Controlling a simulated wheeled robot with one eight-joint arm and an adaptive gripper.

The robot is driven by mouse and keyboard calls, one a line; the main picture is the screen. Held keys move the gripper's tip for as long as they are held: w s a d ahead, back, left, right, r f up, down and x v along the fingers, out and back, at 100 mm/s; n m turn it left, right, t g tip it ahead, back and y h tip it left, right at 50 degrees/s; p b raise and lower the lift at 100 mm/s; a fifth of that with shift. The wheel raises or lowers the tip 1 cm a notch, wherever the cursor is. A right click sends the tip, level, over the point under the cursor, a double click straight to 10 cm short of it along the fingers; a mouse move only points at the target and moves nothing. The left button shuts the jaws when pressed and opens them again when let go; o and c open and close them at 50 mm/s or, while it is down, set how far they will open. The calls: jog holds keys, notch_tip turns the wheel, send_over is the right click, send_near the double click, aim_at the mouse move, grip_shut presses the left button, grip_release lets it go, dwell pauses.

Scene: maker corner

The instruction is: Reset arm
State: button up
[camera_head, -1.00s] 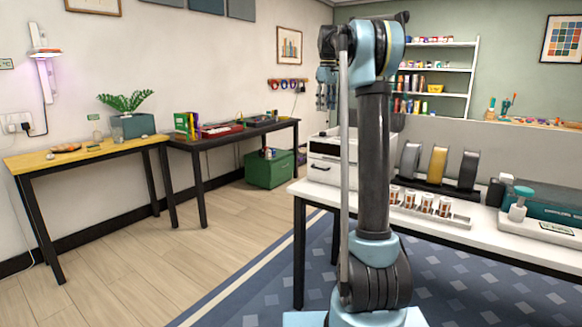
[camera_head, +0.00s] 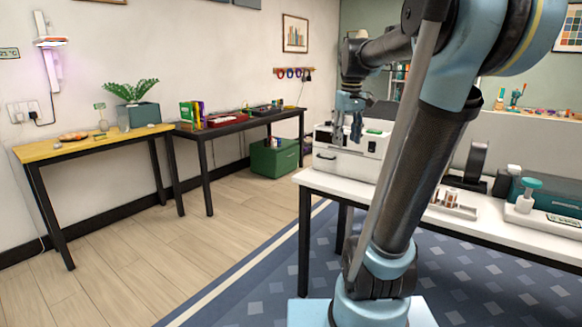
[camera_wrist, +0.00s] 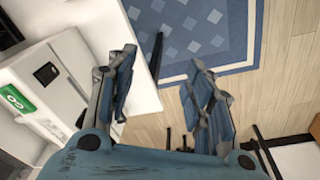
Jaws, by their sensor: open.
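My gripper (camera_head: 347,134) hangs from my bent arm in the head view, in front of the white boxy machine (camera_head: 352,152) at the left end of the white table (camera_head: 330,181). In the wrist view, my gripper (camera_wrist: 160,85) has its two blue-grey fingers spread apart with nothing between them. Below the gap show the table edge, the blue rug (camera_wrist: 212,30) and the wooden floor. The white machine (camera_wrist: 62,85) with a green label lies to the left in the wrist view. My arm hides part of the white table in the head view.
The white table also bears a tray of small cups (camera_head: 452,205), a dark spool (camera_head: 476,161) and a teal-topped device (camera_head: 525,195). A yellow-topped table (camera_head: 90,147) and a dark table (camera_head: 240,127) stand along the left wall. The floor (camera_head: 190,235) between is clear.

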jog(key=s+f+m, duration=0.4)
jog(key=s+f, duration=1.8)
jog(key=f, duration=0.2)
jog(key=shift+s+d+f+t, duration=0.15)
jog(key=shift+d+f+t, duration=0.15)
jog(key=shift+t, duration=0.1)
